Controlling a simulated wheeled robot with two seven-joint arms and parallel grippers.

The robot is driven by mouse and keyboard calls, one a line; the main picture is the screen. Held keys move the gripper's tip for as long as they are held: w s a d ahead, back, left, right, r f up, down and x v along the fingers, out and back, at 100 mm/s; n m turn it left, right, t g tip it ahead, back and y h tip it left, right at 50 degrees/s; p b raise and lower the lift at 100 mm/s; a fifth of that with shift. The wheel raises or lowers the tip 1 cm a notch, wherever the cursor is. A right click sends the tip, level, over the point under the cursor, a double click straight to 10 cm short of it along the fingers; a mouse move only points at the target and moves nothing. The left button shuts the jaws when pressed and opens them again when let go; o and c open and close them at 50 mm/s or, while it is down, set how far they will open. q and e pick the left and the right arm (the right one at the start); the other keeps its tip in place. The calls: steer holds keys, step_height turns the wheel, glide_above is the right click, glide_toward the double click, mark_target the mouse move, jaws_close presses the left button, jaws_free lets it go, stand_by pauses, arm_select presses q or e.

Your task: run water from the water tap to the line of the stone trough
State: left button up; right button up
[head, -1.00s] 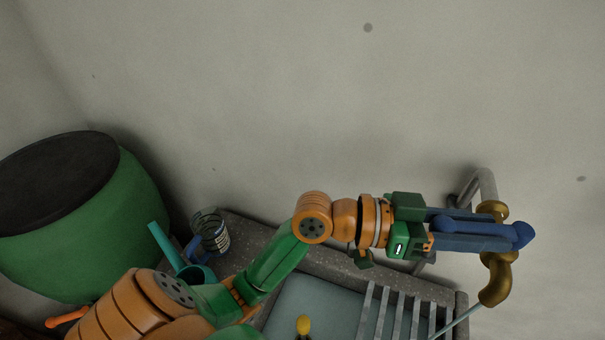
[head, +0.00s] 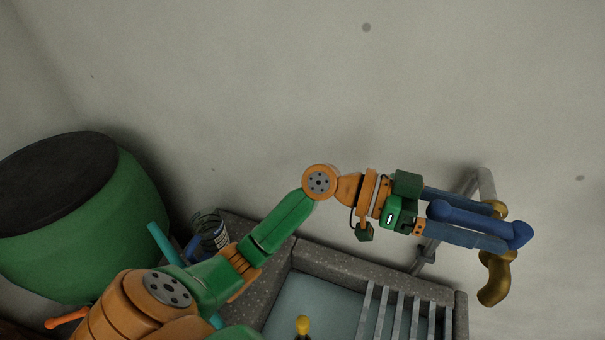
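The brass water tap (head: 494,284) sticks out on a grey pipe (head: 484,185) at the right. No stream shows under its spout. A blue lever with rounded ends (head: 470,219), apparently the tap's handle, lies over it. My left gripper (head: 503,228) is at this lever, with its blue fingers apart on either side; contact is unclear. The grey stone trough (head: 330,262) lies below with pale bluish water (head: 312,303) inside. Its line cannot be made out. My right gripper is not in view.
Grey slats (head: 398,312) cross the trough's right part. A yellow-topped object (head: 303,325) shows at the bottom edge. Bare wall fills the upper part.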

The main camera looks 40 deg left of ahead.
mark_target(428, 212)
arm_select(q)
steer(key=shift+s+a+f+b, duration=0.1)
steer(key=shift+s+a+b, duration=0.05)
steer(key=shift+a+b, duration=0.3)
steer(key=shift+b+v, duration=1.2)
steer(key=shift+v, duration=1.35)
steer(key=shift+s+a, duration=0.2)
steer(key=shift+a, duration=0.3)
